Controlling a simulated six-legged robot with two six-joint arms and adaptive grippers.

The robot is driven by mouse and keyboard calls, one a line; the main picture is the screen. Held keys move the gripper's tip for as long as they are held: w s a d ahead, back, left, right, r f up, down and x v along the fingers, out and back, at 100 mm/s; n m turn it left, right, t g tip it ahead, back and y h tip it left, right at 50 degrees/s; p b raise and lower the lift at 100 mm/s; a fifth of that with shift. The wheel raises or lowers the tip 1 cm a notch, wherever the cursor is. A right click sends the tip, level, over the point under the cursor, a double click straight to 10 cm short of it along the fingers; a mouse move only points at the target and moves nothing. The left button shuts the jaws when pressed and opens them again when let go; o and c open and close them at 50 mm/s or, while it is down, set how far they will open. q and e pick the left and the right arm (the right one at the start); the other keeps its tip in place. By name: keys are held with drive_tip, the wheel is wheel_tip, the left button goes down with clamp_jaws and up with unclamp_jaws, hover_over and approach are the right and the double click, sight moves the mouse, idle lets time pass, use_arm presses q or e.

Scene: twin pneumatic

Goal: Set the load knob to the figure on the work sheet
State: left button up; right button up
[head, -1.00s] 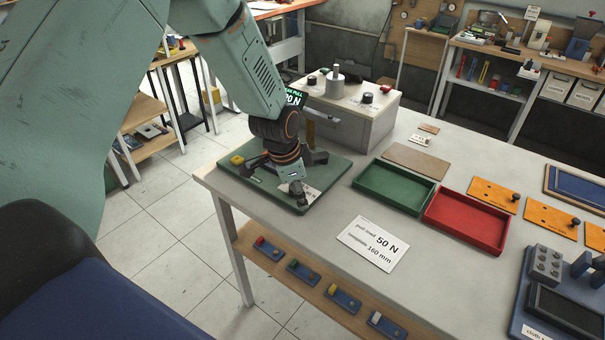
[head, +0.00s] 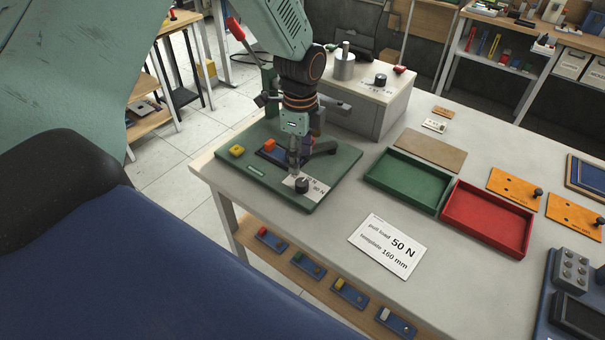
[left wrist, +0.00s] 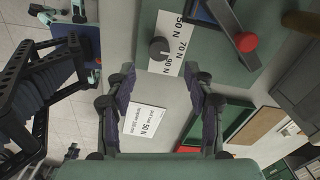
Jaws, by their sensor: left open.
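The load knob (head: 303,186) is a small black knob on a white scale plate (head: 318,188) at the front of the green base plate (head: 245,180). In the left wrist view the knob (left wrist: 158,48) sits beside the figures 50 N, 70 N and 90 N; its pointer is too small to read. The work sheet (head: 388,245) lies flat on the table and reads pull load 50 N, template 160 mm; it also shows in the left wrist view (left wrist: 146,121). My left gripper (head: 297,162) is open and empty, just above and behind the knob. My right gripper is not in view.
A lever with a red handle (head: 236,29) rises behind the base plate, left of my arm. A yellow block (head: 236,150) and an orange block (head: 269,144) are on the fixture. A grey box (head: 385,105) stands behind. Green (head: 377,183) and red (head: 447,212) trays lie right.

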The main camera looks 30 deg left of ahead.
sight(303, 183)
use_arm(q)
drive_tip(key=shift+s+d, duration=0.15)
drive_tip(key=shift+s, duration=0.05)
drive_tip(key=shift+s+d+f, duration=0.1)
drive_tip(key=shift+d+f, duration=0.05)
drive_tip(key=shift+f, duration=0.2)
drive_tip(key=f, duration=0.6)
drive_tip(key=shift+w+f, duration=0.15)
drive_tip(key=shift+w, duration=0.15)
drive_tip(key=shift+s+f, duration=0.1)
drive_tip(key=shift+f, duration=0.15)
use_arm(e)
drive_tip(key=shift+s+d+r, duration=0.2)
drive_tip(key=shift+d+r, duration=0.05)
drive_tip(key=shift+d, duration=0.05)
